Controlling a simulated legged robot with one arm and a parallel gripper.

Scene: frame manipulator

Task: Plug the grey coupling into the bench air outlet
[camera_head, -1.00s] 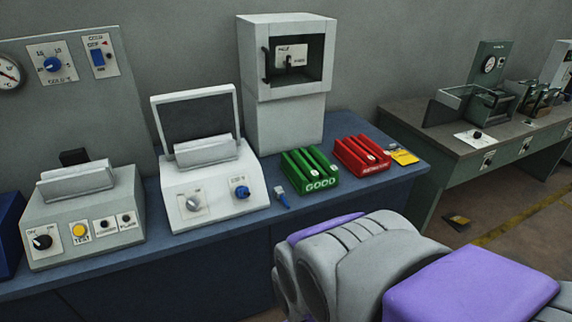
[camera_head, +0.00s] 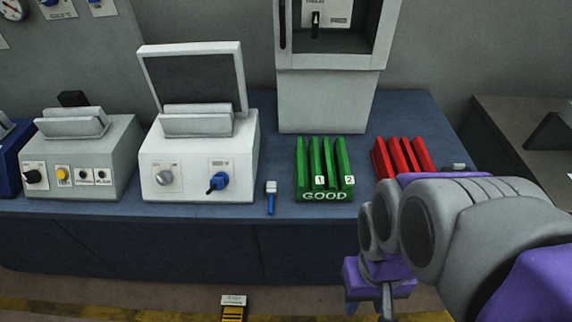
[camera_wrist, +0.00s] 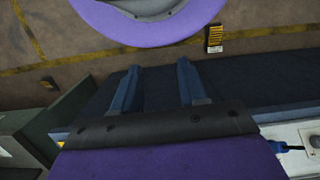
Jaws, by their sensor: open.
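My gripper (camera_head: 370,302) is at the lower right in the head view, pointing down in front of the bench. In the wrist view its two blue fingers (camera_wrist: 159,70) are spread, with nothing between them. A small blue piece with a pale grey head (camera_head: 271,188) lies on the bench between the white machine and the green rack, left of my gripper. I cannot tell whether it is the grey coupling. A small grey piece (camera_head: 458,167) shows right of the red rack, partly behind my arm. I cannot make out the bench air outlet.
On the blue bench (camera_head: 230,225) stand a grey tester (camera_head: 100,150), a white machine (camera_head: 200,150) with a blue knob, a green GOOD rack (camera_head: 325,196), a red rack (camera_head: 400,155) and a tall cabinet (camera_head: 325,105). A yellow-and-black item (camera_head: 233,307) lies on the floor.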

